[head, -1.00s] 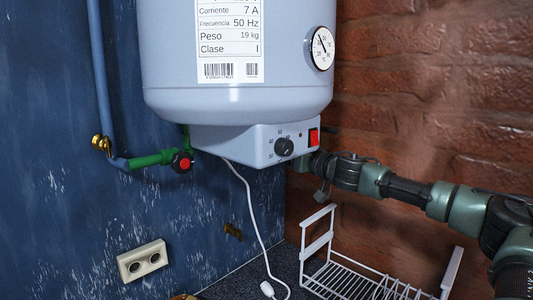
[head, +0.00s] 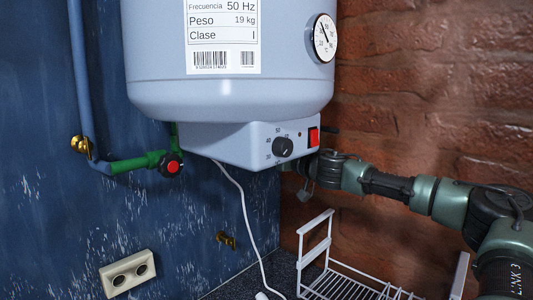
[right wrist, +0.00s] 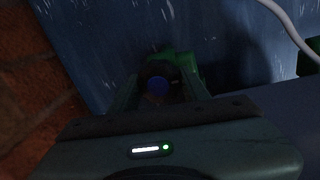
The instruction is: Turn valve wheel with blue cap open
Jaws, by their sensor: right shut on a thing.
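The valve wheel with the blue cap (right wrist: 157,87) is in the middle of the right wrist view, dark and dim, in front of a green pipe fitting (right wrist: 181,62). My right gripper (right wrist: 160,80) is shut on this wheel, with one finger on each side. In the head view my right arm reaches in from the right, and its gripper and the blue-capped wheel are hidden behind the water heater (head: 225,95). Another valve wheel, with a red cap (head: 171,166), sits on a green pipe at the left of the heater. My left gripper is not in view.
A brick wall (head: 430,90) runs close behind my right arm. A white wire rack (head: 314,245) stands below the arm. A white cable (head: 246,205) hangs from the heater. A socket (head: 128,273) is on the blue wall.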

